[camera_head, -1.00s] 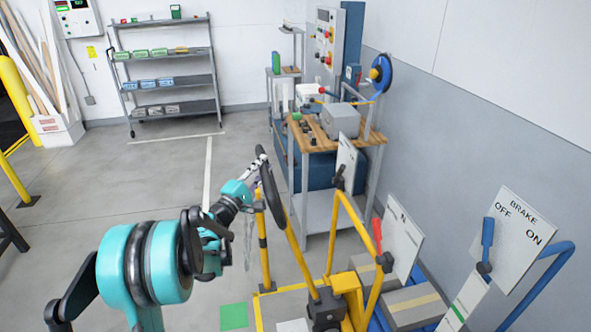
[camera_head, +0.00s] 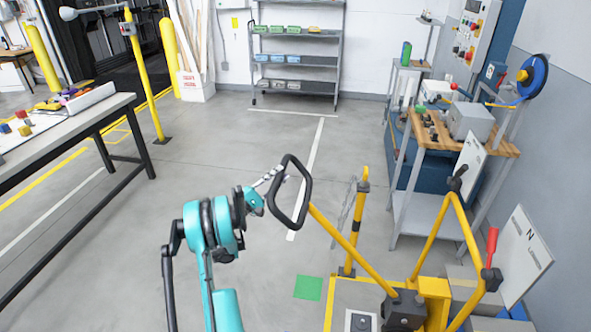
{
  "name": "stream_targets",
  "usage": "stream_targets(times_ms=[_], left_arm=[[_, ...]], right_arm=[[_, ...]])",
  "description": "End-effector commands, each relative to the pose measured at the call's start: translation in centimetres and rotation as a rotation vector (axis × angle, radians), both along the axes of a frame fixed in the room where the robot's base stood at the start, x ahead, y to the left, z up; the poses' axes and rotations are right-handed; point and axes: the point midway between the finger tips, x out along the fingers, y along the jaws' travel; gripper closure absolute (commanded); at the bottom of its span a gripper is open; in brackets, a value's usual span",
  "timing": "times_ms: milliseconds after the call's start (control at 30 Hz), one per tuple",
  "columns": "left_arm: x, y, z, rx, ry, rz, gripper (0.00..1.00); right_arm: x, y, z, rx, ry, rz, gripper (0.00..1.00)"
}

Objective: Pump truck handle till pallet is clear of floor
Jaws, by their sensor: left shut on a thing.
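The truck handle is a black loop (camera_head: 300,212) on a yellow shaft (camera_head: 350,250) that slants down right to a black block (camera_head: 403,312) beside a yellow housing (camera_head: 436,298). My left gripper (camera_head: 279,175) comes in from the left and is shut on the upper left side of the loop. The shaft leans toward the left. I cannot make out the pallet or its gap to the floor. My right gripper is not in view.
A workbench (camera_head: 128,97) stands at the left, a shelf rack (camera_head: 300,88) at the back. A wooden-topped bench (camera_head: 508,150) and a yellow post (camera_head: 355,235) are at the right. A green square (camera_head: 308,287) marks the floor. The middle floor is clear.

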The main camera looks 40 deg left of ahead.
Motion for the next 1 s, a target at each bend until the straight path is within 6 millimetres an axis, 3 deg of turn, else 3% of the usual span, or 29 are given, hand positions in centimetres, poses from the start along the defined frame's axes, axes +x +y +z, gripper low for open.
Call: stream_targets(times_ms=[200,633,667,700,1000], left_arm=[[-0.8,1.3,-1.5,-0.021,-0.012,0.000,1.00],[-0.9,1.4,-1.7,-0.024,-0.014,0.000,1.00],[-0.9,1.4,-1.7,-0.024,-0.014,0.000,0.69],[-0.9,1.4,-1.6,-0.024,-0.014,0.000,0.59],[-1.0,1.5,-1.6,-0.025,-0.015,0.000,0.56]], right_arm=[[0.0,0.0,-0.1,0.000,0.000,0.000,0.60],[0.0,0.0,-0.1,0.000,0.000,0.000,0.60],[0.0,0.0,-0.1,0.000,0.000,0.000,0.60],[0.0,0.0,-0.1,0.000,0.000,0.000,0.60],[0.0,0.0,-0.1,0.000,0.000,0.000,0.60]])
